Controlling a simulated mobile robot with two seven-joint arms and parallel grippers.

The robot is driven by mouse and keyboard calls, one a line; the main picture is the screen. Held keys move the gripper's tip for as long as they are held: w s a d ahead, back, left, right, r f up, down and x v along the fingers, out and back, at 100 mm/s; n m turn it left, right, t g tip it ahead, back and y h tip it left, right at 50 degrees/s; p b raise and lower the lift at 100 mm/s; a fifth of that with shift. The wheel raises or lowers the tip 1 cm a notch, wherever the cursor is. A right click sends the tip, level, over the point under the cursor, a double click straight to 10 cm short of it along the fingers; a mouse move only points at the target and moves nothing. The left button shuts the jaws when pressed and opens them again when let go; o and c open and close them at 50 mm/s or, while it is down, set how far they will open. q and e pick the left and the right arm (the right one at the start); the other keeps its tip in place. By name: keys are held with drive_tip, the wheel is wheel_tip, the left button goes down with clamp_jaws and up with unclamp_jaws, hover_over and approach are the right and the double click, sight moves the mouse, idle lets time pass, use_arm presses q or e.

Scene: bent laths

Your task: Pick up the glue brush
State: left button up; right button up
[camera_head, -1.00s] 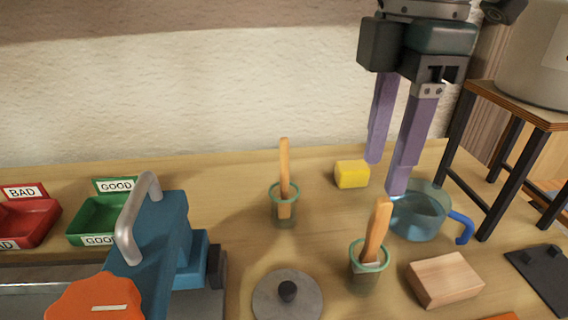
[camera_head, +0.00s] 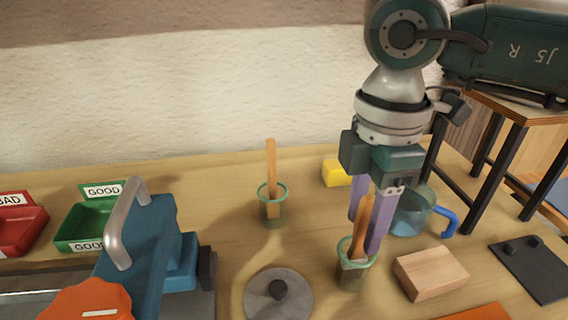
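Two green-rimmed glass jars each hold a flat wooden handle leaning upright. One handle (camera_head: 271,165) rises from the middle jar (camera_head: 273,213). The other handle (camera_head: 364,217) rises from the nearer right jar (camera_head: 352,275). Their lower ends are inside the jars, so I cannot tell which is the glue brush. My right gripper (camera_head: 367,235) points down over the nearer jar. Its two purple fingers are apart, one to each side of that handle in the picture; contact cannot be told. My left gripper is not in view.
A glass mug with a blue handle (camera_head: 449,222) and a yellow block (camera_head: 336,173) are close behind the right gripper. A wooden block (camera_head: 430,272) lies right of the jar, a round grey lid (camera_head: 278,297) left. A black-legged stand (camera_head: 497,160) is at right.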

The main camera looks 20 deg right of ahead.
clamp_jaws()
drive_tip(key=shift+r, duration=0.1)
idle(0.6)
